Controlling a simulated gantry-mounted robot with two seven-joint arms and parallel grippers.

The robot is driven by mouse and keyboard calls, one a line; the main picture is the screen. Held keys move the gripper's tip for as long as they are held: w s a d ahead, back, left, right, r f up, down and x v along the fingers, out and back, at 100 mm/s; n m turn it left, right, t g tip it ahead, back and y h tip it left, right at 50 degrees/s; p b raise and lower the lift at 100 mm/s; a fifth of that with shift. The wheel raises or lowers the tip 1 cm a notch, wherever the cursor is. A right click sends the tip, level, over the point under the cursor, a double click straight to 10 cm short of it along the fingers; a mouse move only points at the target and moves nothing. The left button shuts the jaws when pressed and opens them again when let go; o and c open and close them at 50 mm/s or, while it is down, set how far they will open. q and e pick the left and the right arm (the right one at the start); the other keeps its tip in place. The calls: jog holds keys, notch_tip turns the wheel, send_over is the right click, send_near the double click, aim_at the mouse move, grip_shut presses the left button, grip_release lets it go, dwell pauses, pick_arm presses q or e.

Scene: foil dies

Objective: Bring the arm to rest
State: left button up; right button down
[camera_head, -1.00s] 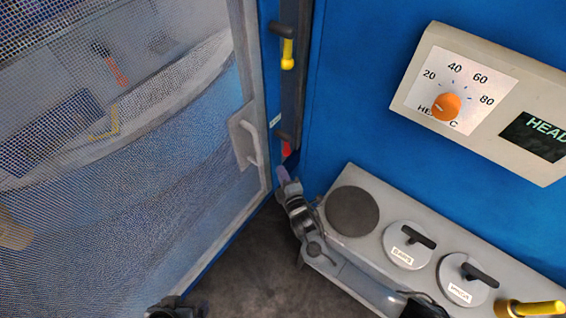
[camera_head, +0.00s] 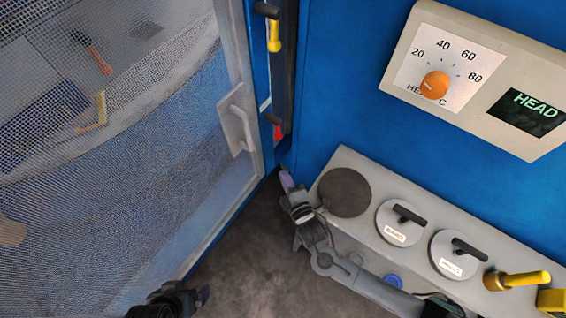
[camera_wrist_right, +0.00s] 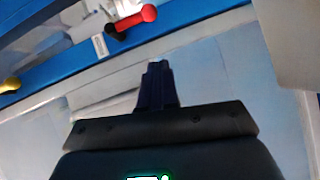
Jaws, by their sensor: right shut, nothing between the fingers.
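My right arm comes in from the lower right in the head view. Its gripper (camera_head: 287,181) is shut and empty, with its fingertips close together. In the head view it appears between the mesh door and the left end of the grey ledge, left of the dark round disc. In the right wrist view the dark fingers (camera_wrist_right: 158,75) are together with nothing between them. My left gripper (camera_head: 200,296) shows only partly at the bottom edge of the head view, dark and low; its jaws are unclear.
A mesh door (camera_head: 120,190) with a pale handle (camera_head: 238,128) stands at left. The grey ledge (camera_head: 345,158) carries a dark disc (camera_head: 345,192), two lidded round ports (camera_head: 398,222) and a yellow handle (camera_head: 525,279). A control panel (camera_head: 400,88) with an orange knob (camera_head: 435,85) is above.

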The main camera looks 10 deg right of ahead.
jog(key=s+d+r+m+g+h, duration=0.1)
jog(key=s+d+m+g, duration=0.35)
jog(key=s, duration=0.45)
jog(key=s+d+r+m+g, duration=0.2)
jog(key=s+d+m+g, duration=0.15)
jog(key=s+m, duration=0.35)
jog(key=s+d+r+m+g+h, duration=0.1)
jog(key=s+d+m+g, duration=0.35)
jog(key=s, duration=0.55)
notch_tip(320, 180, up, 20)
jog(key=a+p, duration=0.1)
jog(key=p, duration=1.9)
jog(key=shift+w+a+r, duration=0.15)
jog(key=shift+w+a, duration=0.05)
jog(key=shift+w, duration=0.15)
jog(key=shift+g, duration=0.25)
